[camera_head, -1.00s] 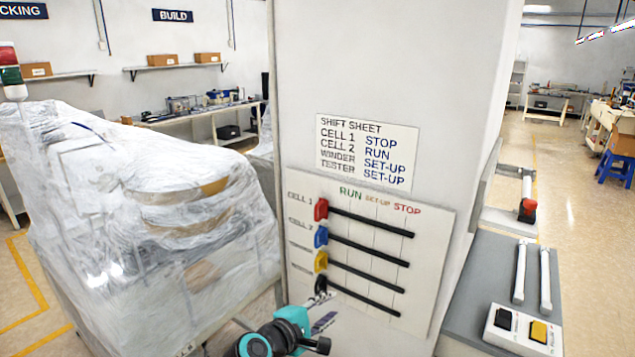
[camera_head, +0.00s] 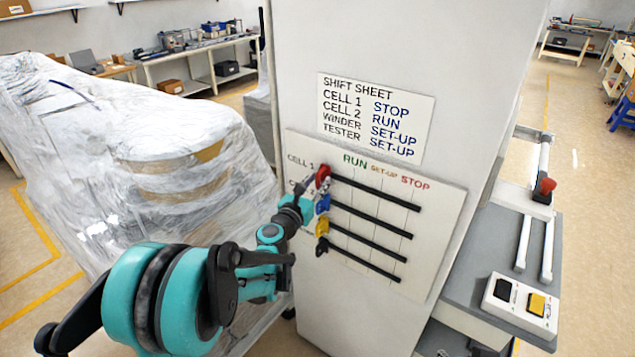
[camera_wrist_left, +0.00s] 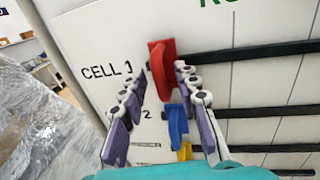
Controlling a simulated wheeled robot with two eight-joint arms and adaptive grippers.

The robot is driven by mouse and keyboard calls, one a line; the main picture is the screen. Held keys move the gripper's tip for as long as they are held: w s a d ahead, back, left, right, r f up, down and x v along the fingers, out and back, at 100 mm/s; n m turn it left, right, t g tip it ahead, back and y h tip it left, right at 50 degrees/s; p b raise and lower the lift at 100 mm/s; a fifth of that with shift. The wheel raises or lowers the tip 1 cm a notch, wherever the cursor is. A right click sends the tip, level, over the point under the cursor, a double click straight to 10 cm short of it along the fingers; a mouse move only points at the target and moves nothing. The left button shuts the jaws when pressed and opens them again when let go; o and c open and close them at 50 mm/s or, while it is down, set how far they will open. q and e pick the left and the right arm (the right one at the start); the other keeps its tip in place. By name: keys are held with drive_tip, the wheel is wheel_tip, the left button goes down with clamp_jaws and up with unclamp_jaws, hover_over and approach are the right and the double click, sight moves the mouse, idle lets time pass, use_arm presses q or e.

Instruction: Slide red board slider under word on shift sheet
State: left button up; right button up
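The red slider (camera_head: 322,178) sits at the left end of the top slot, the CELL 1 row, of the white board (camera_head: 432,250). The board's column words are RUN, SET-UP and STOP, left to right. The shift sheet (camera_head: 375,115) above reads STOP beside CELL 1. My left gripper (camera_head: 307,192) is at the red slider. In the left wrist view its fingers (camera_wrist_left: 160,82) are spread, with the red slider (camera_wrist_left: 162,68) at the tips, closer to the right finger. Contact cannot be told. My right gripper is not in view.
Blue (camera_head: 323,204), yellow (camera_head: 322,226) and black (camera_head: 321,246) sliders sit at the left ends of the lower slots, close under my left gripper. A wrapped machine (camera_head: 150,180) stands left. A grey bench with a button box (camera_head: 520,304) stands right.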

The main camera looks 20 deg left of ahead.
use_arm(q)
drive_tip(key=shift+w+d, duration=0.1)
drive_tip(key=shift+w, duration=0.1)
clamp_jaws()
